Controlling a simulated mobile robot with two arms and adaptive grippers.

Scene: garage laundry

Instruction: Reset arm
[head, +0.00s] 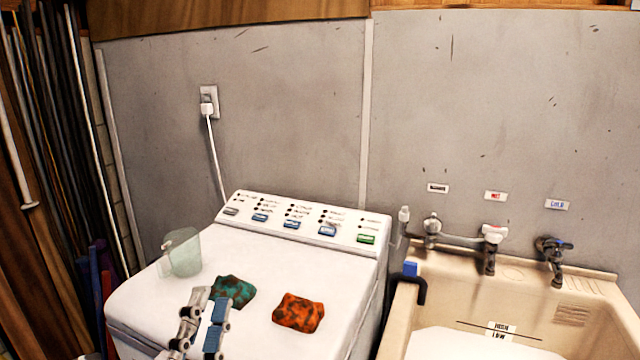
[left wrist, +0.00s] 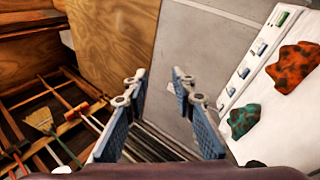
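My left gripper (head: 205,322) is at the bottom of the head view, in front of the white washing machine (head: 150,308). Its two blue-padded fingers are apart with nothing between them. In the left wrist view the gripper (left wrist: 156,84) also shows open and empty. A teal and brown cloth (head: 233,291) lies on the machine's top just beyond the fingers in the head view. An orange and dark cloth (head: 298,312) lies to its right. A clear cup (head: 184,253) stands upright at the top's left side. My right gripper is in neither view.
A control panel (head: 300,220) runs along the machine's back. A beige sink (head: 400,310) with taps (head: 490,245) is to the right, with a blue and black hook-shaped thing (head: 411,275) at its rim. Long poles (head: 70,130) lean at the left. A broom (left wrist: 42,122) shows in the left wrist view.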

